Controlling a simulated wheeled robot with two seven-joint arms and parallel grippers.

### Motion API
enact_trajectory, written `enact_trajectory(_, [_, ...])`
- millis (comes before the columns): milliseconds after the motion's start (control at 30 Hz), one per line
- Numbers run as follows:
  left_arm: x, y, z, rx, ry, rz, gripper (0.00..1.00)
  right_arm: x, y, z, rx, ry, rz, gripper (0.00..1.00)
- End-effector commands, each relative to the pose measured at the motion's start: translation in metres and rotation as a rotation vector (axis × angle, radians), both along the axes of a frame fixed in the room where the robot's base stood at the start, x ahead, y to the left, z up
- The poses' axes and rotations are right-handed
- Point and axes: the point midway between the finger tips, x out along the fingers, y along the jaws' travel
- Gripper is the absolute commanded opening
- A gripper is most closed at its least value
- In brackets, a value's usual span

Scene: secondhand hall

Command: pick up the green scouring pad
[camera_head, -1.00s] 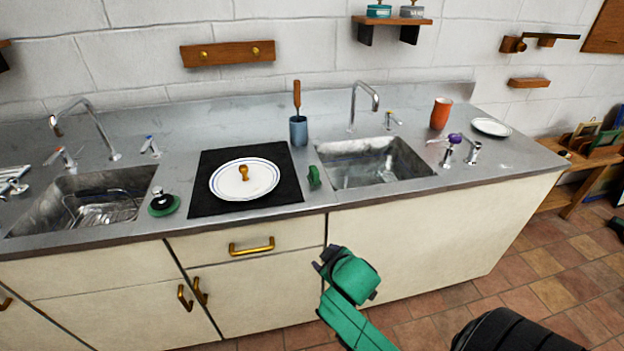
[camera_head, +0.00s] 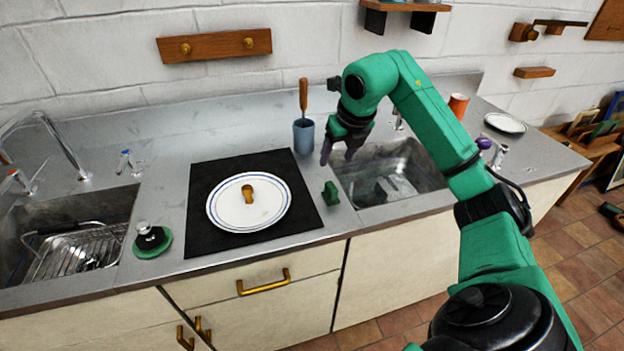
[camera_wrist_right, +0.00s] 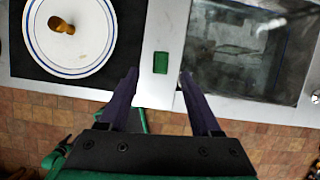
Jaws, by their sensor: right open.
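The green scouring pad (camera_head: 330,193) is a small green block on the steel counter, between the black mat and the right sink. In the right wrist view it is a green rectangle (camera_wrist_right: 160,62). My right gripper (camera_head: 338,156) is above the counter by the sink's left edge, higher than the pad and apart from it. Its dark purple fingers (camera_wrist_right: 158,76) are open and empty, with the pad seen just beyond the gap between their tips. My left gripper is not in view.
A white plate (camera_head: 228,210) with a wooden-coloured knob lies on the black mat (camera_head: 205,238). A blue cup (camera_head: 303,137) holding a wooden-handled tool stands behind the pad. The right sink (camera_head: 420,172) is close on the right. A black-topped item sits on a green disc (camera_head: 160,249) at left.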

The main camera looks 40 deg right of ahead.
Motion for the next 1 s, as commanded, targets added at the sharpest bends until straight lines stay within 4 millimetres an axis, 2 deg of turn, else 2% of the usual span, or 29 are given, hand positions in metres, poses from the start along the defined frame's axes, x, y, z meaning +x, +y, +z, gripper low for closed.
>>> enact_trajectory(67, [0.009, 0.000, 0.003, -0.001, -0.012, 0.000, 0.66, 0.001, -0.003, -0.009, -0.004, 0.012, -0.006, 0.65])
enact_trajectory(133, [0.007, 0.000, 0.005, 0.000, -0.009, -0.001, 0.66, 0.006, -0.003, -0.023, -0.002, 0.013, -0.004, 0.65])
enact_trajectory(300, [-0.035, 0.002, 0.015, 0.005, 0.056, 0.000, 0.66, 0.022, -0.007, -0.064, 0.001, 0.013, -0.003, 0.65])
enact_trajectory(400, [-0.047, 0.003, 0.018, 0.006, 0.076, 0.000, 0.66, 0.028, -0.008, -0.079, 0.001, 0.009, -0.002, 0.65])
enact_trajectory(500, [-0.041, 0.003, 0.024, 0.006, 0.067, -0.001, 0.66, 0.032, -0.009, -0.090, 0.001, 0.009, 0.001, 0.65])
enact_trajectory(633, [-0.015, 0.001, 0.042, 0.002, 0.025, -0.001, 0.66, 0.036, -0.010, -0.113, 0.005, 0.012, -0.001, 0.65])
enact_trajectory(700, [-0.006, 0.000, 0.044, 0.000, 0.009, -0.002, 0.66, 0.042, -0.013, -0.126, 0.003, 0.009, -0.002, 0.65])
enact_trajectory(800, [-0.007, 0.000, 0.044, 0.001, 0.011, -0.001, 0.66, 0.044, -0.014, -0.136, 0.000, 0.007, 0.000, 0.65])
enact_trajectory(967, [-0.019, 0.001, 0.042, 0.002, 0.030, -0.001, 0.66, 0.045, -0.014, -0.137, -0.002, 0.007, 0.002, 0.65])
enact_trajectory(1000, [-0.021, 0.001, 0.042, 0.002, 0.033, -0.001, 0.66, 0.045, -0.014, -0.137, -0.002, 0.007, 0.002, 0.54])
